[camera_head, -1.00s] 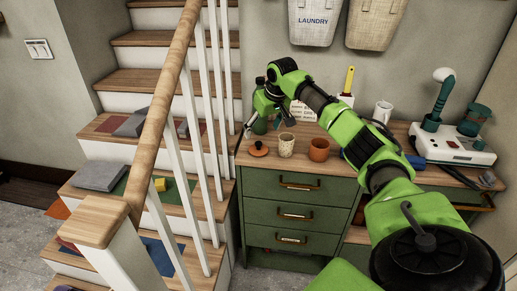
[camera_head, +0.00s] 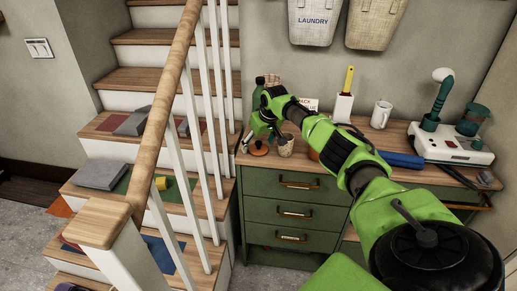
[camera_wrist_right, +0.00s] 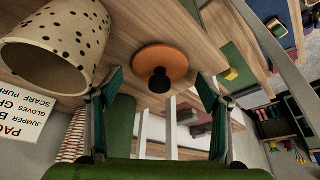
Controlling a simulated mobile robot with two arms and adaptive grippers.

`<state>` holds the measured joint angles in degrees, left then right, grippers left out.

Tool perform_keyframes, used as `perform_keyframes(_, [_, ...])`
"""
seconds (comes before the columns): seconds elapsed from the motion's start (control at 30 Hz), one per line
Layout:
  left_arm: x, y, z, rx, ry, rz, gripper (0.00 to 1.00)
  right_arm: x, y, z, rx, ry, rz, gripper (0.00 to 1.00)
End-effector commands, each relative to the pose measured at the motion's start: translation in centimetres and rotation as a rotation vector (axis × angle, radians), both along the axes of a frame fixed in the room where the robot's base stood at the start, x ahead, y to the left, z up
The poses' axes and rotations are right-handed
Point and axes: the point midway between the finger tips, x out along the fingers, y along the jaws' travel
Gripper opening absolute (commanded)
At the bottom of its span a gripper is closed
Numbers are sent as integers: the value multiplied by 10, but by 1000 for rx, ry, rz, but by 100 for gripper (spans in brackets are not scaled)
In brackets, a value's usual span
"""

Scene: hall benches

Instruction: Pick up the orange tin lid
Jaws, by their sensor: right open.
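The orange tin lid (camera_head: 259,150) lies flat on the wooden top of the green cabinet, near its left front corner. In the right wrist view the lid (camera_wrist_right: 178,60) shows as an orange disc with a dark knob, ahead of the fingers. My right gripper (camera_head: 259,136) is just above the lid in the head view. In the right wrist view my right gripper (camera_wrist_right: 160,82) is open, with its fingers apart to either side of the knob and nothing held. Whether a finger touches the lid I cannot tell. My left gripper is not in view.
A speckled cup (camera_head: 286,148) stands close to the right of the lid; it looms large in the wrist view (camera_wrist_right: 62,45). A terracotta pot (camera_head: 313,155) is mostly behind my arm. Stair balusters (camera_head: 222,100) rise at left.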

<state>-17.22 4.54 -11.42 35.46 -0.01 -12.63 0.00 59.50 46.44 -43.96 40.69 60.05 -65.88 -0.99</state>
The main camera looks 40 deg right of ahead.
Motion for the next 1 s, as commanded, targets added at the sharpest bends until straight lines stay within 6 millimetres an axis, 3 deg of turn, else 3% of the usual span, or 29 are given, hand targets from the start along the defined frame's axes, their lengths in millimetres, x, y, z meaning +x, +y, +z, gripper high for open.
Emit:
perform_keyframes(0.07, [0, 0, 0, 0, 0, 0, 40, 0, 0, 0, 0, 0, 0, 71])
perform_keyframes(0.2, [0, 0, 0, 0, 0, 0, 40, 0, 0, 0, 0, 0, 0, 37])
perform_keyframes(0.67, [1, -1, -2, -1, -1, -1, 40, 0, 0, 4, 0, 0, 0, 36])
perform_keyframes(0.9, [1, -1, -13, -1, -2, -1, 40, 1, 0, 31, -1, -4, 0, 36])
perform_keyframes(1.0, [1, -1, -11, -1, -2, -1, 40, -10, 0, 41, -1, -1, 1, 36])
